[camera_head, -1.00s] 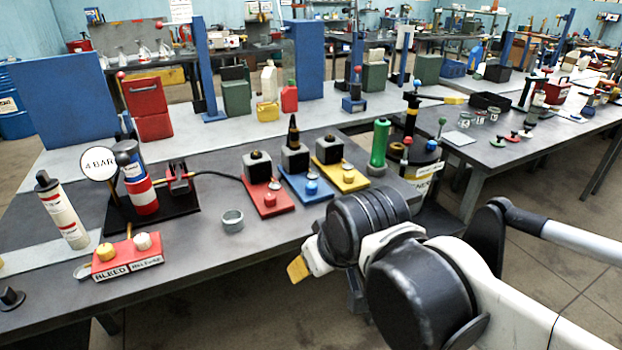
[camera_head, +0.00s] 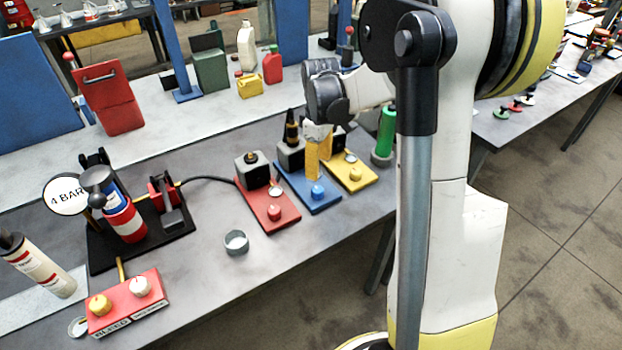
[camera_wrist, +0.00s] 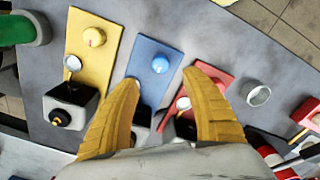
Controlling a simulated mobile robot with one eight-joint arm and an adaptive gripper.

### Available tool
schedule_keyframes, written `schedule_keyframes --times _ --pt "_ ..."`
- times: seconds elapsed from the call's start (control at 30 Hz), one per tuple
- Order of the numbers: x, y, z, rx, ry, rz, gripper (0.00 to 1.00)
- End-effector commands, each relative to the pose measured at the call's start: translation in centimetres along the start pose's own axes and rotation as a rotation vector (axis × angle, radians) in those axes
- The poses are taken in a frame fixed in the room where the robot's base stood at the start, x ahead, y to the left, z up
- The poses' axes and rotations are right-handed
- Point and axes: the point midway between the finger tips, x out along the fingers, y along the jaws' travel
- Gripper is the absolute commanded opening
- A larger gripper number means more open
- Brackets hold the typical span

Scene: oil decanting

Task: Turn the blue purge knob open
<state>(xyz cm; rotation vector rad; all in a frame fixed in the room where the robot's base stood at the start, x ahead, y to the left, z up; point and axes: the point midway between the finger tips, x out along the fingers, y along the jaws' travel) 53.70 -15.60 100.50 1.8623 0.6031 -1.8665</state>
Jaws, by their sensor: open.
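The blue purge knob (camera_head: 318,191) sits at the near end of a blue base plate (camera_head: 297,186). A grey block (camera_head: 290,155) with a dark top fitting stands at the plate's far end. In the wrist view the blue knob (camera_wrist: 160,64) lies just beyond the gap between my fingertips, uncovered. My gripper (camera_wrist: 167,75) is open and empty, its yellow fingers spread over the blue plate (camera_wrist: 152,58). In the head view my gripper (camera_head: 318,158) hangs above the plate, pointing down, partly hiding what is behind it.
A red plate with a red knob (camera_head: 274,212) is on the left, a yellow plate with a yellow knob (camera_head: 354,174) on the right. A metal cup (camera_head: 236,242) stands near the table's front. A red box with two knobs (camera_head: 128,304) and a gauge (camera_head: 66,194) are farther left.

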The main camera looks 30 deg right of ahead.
Motion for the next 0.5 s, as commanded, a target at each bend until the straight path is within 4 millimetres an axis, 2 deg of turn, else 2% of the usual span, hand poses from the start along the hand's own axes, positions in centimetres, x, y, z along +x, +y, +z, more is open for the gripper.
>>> schedule_keyframes --times 0.3,0.5 --pt "6.6 0.0 0.0 0.002 0.001 0.001 0.55" --pt "9.1 0.0 0.0 0.002 0.001 0.002 0.55"
